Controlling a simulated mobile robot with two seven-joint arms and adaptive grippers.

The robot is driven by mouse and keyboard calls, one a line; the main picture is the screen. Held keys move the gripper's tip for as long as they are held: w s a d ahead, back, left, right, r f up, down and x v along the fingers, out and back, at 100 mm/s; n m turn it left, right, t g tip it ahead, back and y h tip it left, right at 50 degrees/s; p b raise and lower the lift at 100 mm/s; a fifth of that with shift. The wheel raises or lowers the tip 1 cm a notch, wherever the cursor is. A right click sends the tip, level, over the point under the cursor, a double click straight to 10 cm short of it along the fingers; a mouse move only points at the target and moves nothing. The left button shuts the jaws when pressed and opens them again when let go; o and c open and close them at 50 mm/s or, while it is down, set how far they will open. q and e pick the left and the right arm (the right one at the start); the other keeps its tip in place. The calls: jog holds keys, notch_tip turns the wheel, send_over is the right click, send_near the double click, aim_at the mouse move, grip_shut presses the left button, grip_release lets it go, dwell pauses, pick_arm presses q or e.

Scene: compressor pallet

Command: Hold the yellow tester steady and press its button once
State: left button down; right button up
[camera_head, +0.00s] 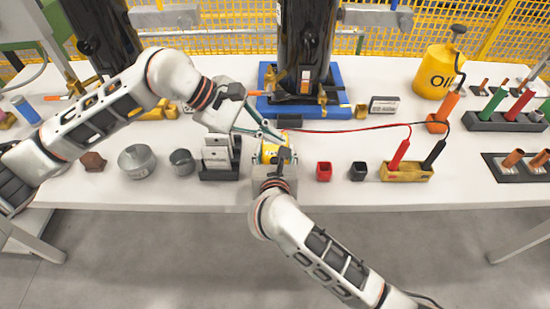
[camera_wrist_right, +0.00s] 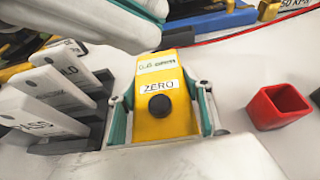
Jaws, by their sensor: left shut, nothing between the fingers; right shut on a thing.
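The yellow tester (camera_head: 270,153) is at the table's front edge, mostly hidden by my grippers in the head view. In the right wrist view the tester (camera_wrist_right: 161,118) shows a small display, a ZERO label and a round black button (camera_wrist_right: 160,106). My right gripper (camera_wrist_right: 163,112) is shut on the tester, one finger along each side; it also shows in the head view (camera_head: 272,165). My left gripper (camera_head: 272,133) is shut and empty, just beyond the tester. In the wrist view its teal finger (camera_wrist_right: 150,8) hangs past the display end, apart from the button.
A rack (camera_head: 219,173) with white label cards stands close left of the tester. A red cup (camera_head: 324,171) and black cup (camera_head: 358,171) stand right. Red and black leads run behind to probes in a yellow holder (camera_head: 406,173). The blue compressor pallet (camera_head: 340,108) is behind.

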jog(key=o, duration=1.4)
jog(key=shift+o, duration=0.2)
jog(key=shift+s, duration=0.1)
